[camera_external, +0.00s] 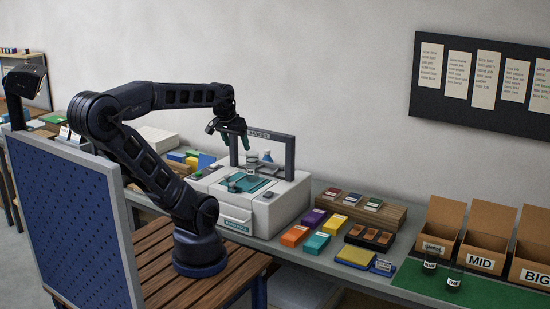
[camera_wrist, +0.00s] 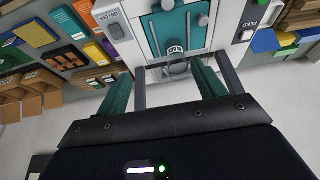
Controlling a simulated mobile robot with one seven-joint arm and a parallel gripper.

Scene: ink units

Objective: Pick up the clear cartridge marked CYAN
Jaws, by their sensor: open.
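My gripper (camera_external: 234,138) is open, with its green fingers pointing down above the white printer-like unit. In the wrist view its two green fingers (camera_wrist: 161,84) stand wide apart. A small clear vessel (camera_wrist: 176,62) shows between and beyond the fingers, in front of the unit's teal bed (camera_wrist: 176,30); its marking is not readable. Two more clear vessels with labels stand at the right, one (camera_external: 430,264) near the boxes and one (camera_external: 454,279) on the green mat. Their labels are too small to read, so I cannot tell which one says CYAN.
The white unit (camera_external: 265,211) has a dark upright frame (camera_external: 290,158) close to my gripper. Coloured packs, including an orange one (camera_external: 294,236), lie on the bench to its right. Open cardboard boxes (camera_external: 484,241) stand beyond the green mat (camera_external: 415,273).

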